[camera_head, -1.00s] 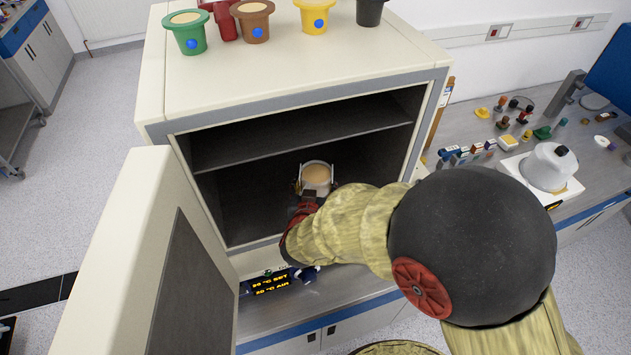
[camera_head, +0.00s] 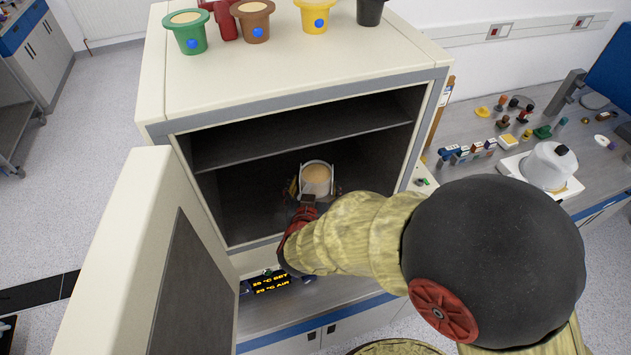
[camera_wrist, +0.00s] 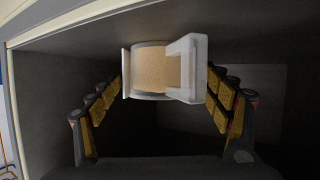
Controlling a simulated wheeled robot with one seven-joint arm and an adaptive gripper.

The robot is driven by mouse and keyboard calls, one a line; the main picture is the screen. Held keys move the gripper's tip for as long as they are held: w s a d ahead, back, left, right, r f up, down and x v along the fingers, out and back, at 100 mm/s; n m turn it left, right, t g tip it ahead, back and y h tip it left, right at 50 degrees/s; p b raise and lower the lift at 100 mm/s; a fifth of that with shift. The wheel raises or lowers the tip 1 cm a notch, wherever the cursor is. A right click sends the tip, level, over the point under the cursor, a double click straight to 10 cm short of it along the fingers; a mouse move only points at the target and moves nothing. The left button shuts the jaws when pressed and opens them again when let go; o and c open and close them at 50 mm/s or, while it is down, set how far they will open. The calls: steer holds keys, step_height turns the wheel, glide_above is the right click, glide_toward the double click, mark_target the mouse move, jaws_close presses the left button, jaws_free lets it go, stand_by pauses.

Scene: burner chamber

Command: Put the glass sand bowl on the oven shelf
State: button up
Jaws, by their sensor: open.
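The glass sand bowl (camera_head: 316,176) is a pale, clear-walled bowl with tan sand, inside the open oven (camera_head: 300,80), below its dark upper shelf (camera_head: 300,148). It also shows upright in the wrist view (camera_wrist: 153,70), with pale upright pieces at its sides. My gripper (camera_wrist: 164,88) is open. Its yellow-padded fingers stand to the left and right of the bowl, with dark gaps near their lower parts; contact near the tips is unclear. The gripper also shows in the head view (camera_head: 314,190), partly hidden by my wrist. The bowl's underside is hidden, so its support is unclear.
The oven door (camera_head: 125,260) stands open at the left. The upper shelf is close above the bowl. Green (camera_head: 188,36), brown, yellow and black hat-shaped pots stand on the oven top. A bench (camera_head: 475,195) with small items and a white device (camera_head: 548,168) is at the right.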

steer(key=p+v, duration=0.1)
steer(key=v, duration=0.8)
steer(key=shift+s, duration=0.3)
step_height(320, 180, up, 11)
steer(key=n+g+y, duration=0.2)
steer(key=g+y, duration=0.1)
steer(key=y, duration=0.4)
steer(key=s+d+r+g+h, duration=0.2)
steer(key=s+d+g+h, duration=0.2)
steer(key=s+d, duration=1.2)
steer(key=shift+d+r+m+g+h, duration=0.3)
steer(key=shift+d+r, duration=0.05)
steer(key=shift+d, duration=0.65)
steer(key=shift+s, duration=0.1)
